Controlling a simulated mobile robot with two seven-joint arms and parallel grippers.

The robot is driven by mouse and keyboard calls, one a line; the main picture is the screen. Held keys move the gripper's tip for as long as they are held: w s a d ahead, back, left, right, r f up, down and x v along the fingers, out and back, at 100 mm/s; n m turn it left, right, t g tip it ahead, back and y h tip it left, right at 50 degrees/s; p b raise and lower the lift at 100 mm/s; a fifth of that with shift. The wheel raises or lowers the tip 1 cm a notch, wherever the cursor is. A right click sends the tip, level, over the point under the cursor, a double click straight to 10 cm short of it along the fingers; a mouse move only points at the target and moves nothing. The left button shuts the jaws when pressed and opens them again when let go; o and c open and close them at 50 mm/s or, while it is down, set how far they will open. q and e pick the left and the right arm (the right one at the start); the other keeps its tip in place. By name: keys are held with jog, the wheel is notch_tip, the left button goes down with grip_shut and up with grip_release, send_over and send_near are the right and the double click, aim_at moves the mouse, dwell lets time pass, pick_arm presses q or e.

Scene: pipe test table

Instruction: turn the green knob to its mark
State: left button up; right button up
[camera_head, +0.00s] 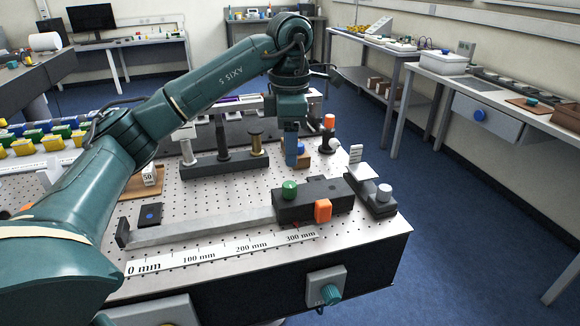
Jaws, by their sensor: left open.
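A green knob (290,190) stands upright on the dark sliding block (315,203) of the ruled rail. A second, teal-green knob (331,294) sits on a light plate (326,287) on the front face of the table; markings near it are too small to read. My left gripper (291,161) points down, open, behind the green knob on the block and apart from it as far as I can see. Its fingertips are small and partly merged with things behind. My right gripper is not in view.
The perforated table (185,215) carries a rail (205,230) with a millimetre scale, an orange block (322,210) on the slider and a grey-capped post (384,193) at right. A dark bar with posts (225,162) stands behind. Free blue floor (450,225) lies right.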

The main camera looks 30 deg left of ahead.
pick_arm(q)
notch_tip(320, 180, up, 5)
jog(key=shift+f+p, duration=0.1)
jog(key=shift+p, duration=0.5)
